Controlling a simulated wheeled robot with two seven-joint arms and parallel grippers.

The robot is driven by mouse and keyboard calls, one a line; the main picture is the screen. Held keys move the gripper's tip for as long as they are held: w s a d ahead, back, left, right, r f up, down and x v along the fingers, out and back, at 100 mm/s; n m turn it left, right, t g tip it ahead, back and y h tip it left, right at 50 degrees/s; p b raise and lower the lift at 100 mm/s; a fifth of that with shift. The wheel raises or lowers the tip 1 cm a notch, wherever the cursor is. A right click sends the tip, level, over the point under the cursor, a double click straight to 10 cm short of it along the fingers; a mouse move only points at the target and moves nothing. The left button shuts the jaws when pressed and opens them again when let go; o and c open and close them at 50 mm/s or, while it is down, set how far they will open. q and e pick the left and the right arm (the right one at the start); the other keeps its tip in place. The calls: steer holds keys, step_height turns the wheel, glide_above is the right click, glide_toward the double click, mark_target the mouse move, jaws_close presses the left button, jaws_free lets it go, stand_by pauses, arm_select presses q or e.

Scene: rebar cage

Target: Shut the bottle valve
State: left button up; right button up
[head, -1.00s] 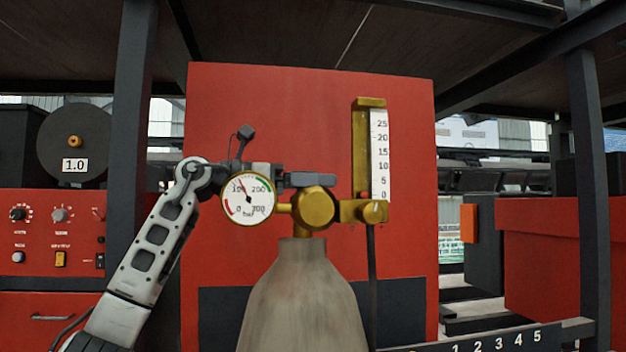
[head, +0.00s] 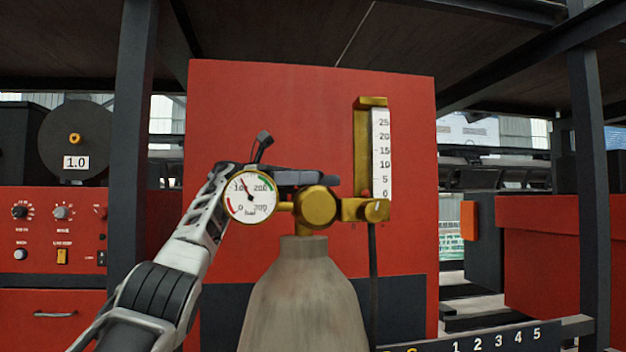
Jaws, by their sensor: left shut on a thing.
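A grey gas bottle (head: 303,300) stands upright in the middle of the head view. A brass valve body (head: 317,207) sits on its neck. A round pressure gauge (head: 249,197) is on the left of the valve, its needle near 100. On the right is a brass flowmeter (head: 378,150) with a scale from 0 to 25 and a small brass knob (head: 376,210). My left gripper (head: 305,179) is behind the gauge, its fingers at the top of the valve. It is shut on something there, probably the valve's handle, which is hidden. My right gripper is out of view.
A red panel (head: 290,110) stands right behind the bottle. A red control box (head: 52,230) with knobs and a spool marked 1.0 (head: 75,140) are at the left. Dark posts (head: 132,120) frame the scene. A numbered rail (head: 490,343) runs at the lower right.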

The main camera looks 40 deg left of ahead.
arm_select(q)
steer(key=shift+m+g, duration=0.4)
steer(key=shift+g, duration=0.2)
steer(key=o, duration=1)
steer(key=shift+c, duration=0.2)
steer(key=shift+s+a+r, duration=0.1)
